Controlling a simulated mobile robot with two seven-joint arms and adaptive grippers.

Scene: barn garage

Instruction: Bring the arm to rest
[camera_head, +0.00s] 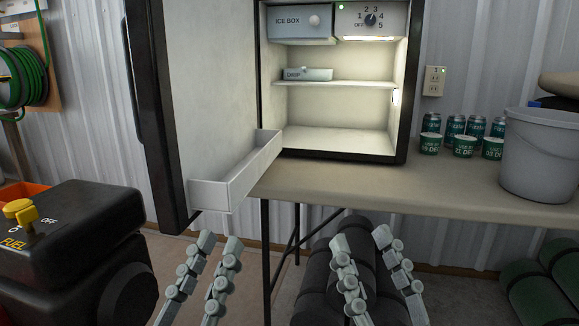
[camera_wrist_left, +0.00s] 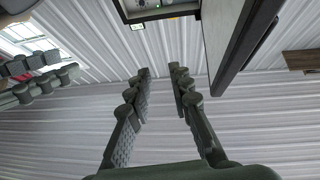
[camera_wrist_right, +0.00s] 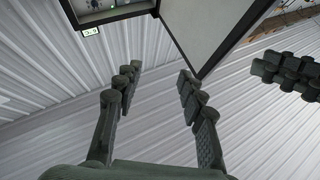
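My left gripper (camera_head: 218,240) is at the lower left of middle in the head view. Its two fingers point up and stand apart with nothing between them. It also shows open and empty in the left wrist view (camera_wrist_left: 158,72). My right gripper (camera_head: 360,235) is to its right, in front of the dark cylinders below the table. Its fingers are apart and empty, also in the right wrist view (camera_wrist_right: 160,72). Both grippers are in front of the table and touch nothing that I can see.
A small fridge (camera_head: 400,100) stands on the table (camera_head: 400,180), its door (camera_head: 150,110) open to the left. Cans (camera_head: 454,127), small tubs (camera_head: 464,146) and a grey bucket (camera_head: 541,160) stand to the right. A black generator (camera_head: 80,225) is at lower left. Dark cylinders (camera_head: 320,265) lie below the table.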

